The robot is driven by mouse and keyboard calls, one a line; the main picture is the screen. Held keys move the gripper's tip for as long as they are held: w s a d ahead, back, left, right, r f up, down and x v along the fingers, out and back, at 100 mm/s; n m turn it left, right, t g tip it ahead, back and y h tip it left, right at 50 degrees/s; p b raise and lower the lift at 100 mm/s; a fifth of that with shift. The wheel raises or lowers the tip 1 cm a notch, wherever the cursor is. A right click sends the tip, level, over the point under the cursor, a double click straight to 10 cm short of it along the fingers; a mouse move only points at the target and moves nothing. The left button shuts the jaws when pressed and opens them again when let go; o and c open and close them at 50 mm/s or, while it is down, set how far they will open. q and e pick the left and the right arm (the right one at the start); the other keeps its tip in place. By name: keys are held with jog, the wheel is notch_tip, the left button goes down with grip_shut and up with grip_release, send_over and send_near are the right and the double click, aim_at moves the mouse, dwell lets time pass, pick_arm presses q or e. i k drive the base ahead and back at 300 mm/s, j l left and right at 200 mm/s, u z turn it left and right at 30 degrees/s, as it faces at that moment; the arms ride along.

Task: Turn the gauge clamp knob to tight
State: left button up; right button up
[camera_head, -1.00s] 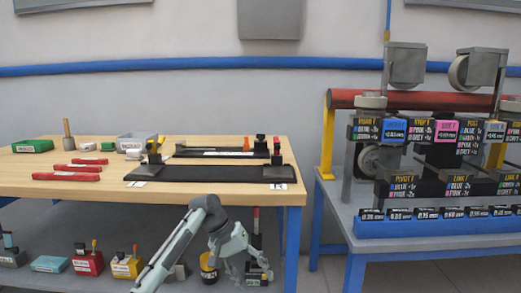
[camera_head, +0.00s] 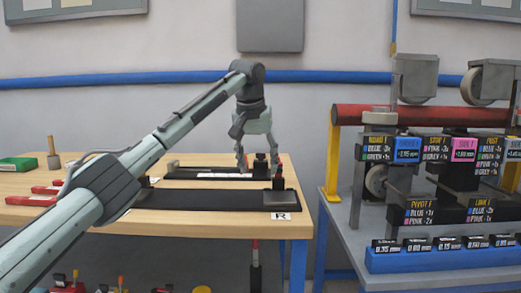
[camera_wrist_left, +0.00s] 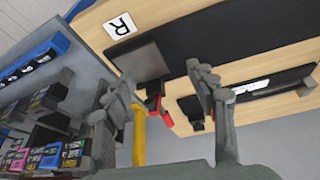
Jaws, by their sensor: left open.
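My left gripper (camera_head: 257,158) is open and points down over the right part of the wooden table. It also shows in the left wrist view (camera_wrist_left: 170,95), its two fingers apart with nothing gripped. Near its fingertips a small black knob-like part (camera_head: 261,169) stands at the right end of the far black gauge bar (camera_head: 205,173). I cannot tell whether a finger touches it. The near black gauge bar (camera_head: 210,199) carries a dark end block with a red part (camera_head: 279,178); that block shows in the left wrist view (camera_wrist_left: 143,62). The knob's setting is too small to read.
An R tag (camera_head: 281,216) lies at the table's front right corner. A green box (camera_head: 18,164) and red bars are at the left. My arm hides the table's middle left.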

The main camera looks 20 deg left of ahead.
aim_at(259, 156)
jog(key=i+j, duration=0.15)
jog(key=i, duration=0.25)
jog(key=i+j, duration=0.2)
jog(key=i, duration=0.15)
jog(key=i+j, duration=0.15)
jog(key=i, duration=0.25)
